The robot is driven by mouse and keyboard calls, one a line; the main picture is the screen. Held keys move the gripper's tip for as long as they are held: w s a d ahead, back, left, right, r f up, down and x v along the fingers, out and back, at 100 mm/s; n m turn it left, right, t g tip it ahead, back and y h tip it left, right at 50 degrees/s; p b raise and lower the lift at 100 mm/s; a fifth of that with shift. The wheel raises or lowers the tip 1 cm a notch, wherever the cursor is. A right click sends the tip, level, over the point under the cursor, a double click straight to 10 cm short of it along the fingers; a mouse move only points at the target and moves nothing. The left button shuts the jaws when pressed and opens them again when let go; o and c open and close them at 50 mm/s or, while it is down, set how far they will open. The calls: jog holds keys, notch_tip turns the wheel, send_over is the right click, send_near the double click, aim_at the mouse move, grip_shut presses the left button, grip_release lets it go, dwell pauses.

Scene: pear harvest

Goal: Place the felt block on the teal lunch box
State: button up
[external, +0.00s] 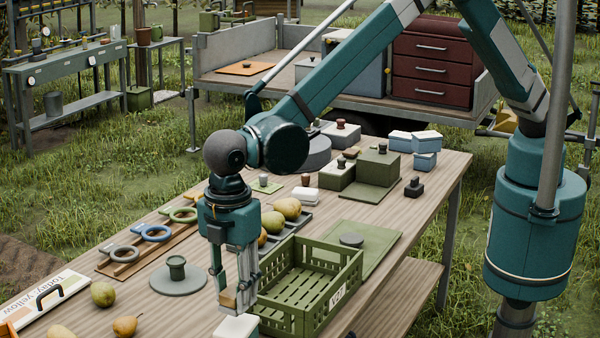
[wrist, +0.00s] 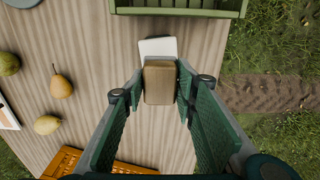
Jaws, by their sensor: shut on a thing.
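My gripper (external: 236,300) points down near the front edge of the table, just left of the green crate. Its fingers are shut on a tan-brown block (wrist: 159,82), which seems to be the felt block; it also shows between the fingertips in the external view (external: 228,298). A white flat-topped object (wrist: 157,47) lies below and partly behind the block; I cannot tell whether they touch. Small blue boxes with pale lids (external: 425,160) stand at the table's back right. No box is clearly teal, so I cannot tell which is the lunch box.
A green slatted crate (external: 345,277) stands right of my gripper. A grey disc with a green knob (external: 178,281), pears (external: 103,293) and ring-handled tools (external: 152,233) lie to the left. Olive boxes (external: 378,166) and a black-knobbed stamp (external: 414,187) stand behind.

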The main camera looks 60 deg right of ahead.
aim_at(235, 307)
jog(key=shift+f, duration=0.25)
jog(key=shift+f, duration=1.8)
jog(key=shift+f, duration=0.15)
jog(key=o, duration=0.9)
jog(key=shift+c, duration=0.2)
jog(key=shift+r, duration=0.2)
notch_tip(235, 307, up, 12)
